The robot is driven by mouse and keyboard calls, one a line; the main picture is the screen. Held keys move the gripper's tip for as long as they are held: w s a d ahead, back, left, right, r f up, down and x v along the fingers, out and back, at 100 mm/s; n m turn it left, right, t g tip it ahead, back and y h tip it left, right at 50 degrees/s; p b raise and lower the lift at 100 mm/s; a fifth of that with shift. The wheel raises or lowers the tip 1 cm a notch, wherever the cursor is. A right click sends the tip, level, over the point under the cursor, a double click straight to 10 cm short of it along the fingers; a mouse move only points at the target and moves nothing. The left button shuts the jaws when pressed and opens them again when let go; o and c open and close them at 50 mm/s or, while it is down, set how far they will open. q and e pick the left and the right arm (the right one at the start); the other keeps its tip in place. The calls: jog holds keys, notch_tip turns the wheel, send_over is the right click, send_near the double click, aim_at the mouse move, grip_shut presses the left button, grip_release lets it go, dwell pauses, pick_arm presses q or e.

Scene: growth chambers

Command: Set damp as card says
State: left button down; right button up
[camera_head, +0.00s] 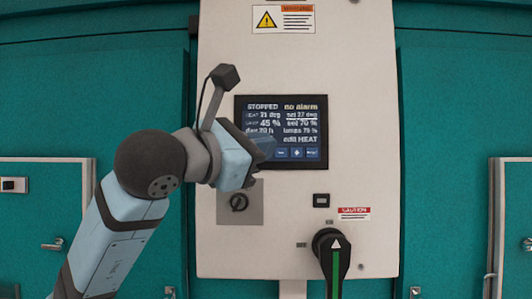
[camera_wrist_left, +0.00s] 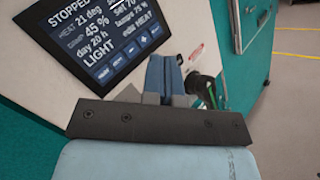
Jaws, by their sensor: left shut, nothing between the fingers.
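The control screen (camera_head: 310,133) on the pale panel reads "STOPPED", "no alarm", heat 21 deg with "set 37 deg" underlined, a 45 % line with "set 70 %", lamps about 75 %, and "edit HEAT". A row of blue touch buttons (camera_head: 297,153) runs along its bottom; the leftmost are hidden by my gripper. My left gripper (camera_head: 266,147) is shut and empty, in front of the screen's lower left; I cannot tell whether it touches. In the left wrist view its shut fingers (camera_wrist_left: 165,75) point past the screen (camera_wrist_left: 105,32). The card is not in view. My right gripper is not in view.
A warning label (camera_head: 283,19) and a caution label (camera_head: 354,213) are on the panel. Teal doors (camera_head: 450,110) flank it.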

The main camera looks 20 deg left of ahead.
pick_arm(q)
jog(key=p, duration=0.2)
send_near(283, 146)
jog(key=w+d, duration=0.1)
jog(key=d, duration=0.2)
jog(key=shift+w+a+r+b, duration=0.1)
jog(key=shift+w+r+b, duration=0.1)
jog(key=shift+w, duration=0.35)
jog(key=shift+w+a+r+b, duration=0.1)
jog(key=shift+w+a+b, duration=0.05)
jog(key=shift+w, duration=0.35)
dwell(1.0)
jog(key=shift+w+a+f+b, duration=0.1)
jog(key=shift+w+a+b, duration=0.05)
jog(key=shift+w+b, duration=0.2)
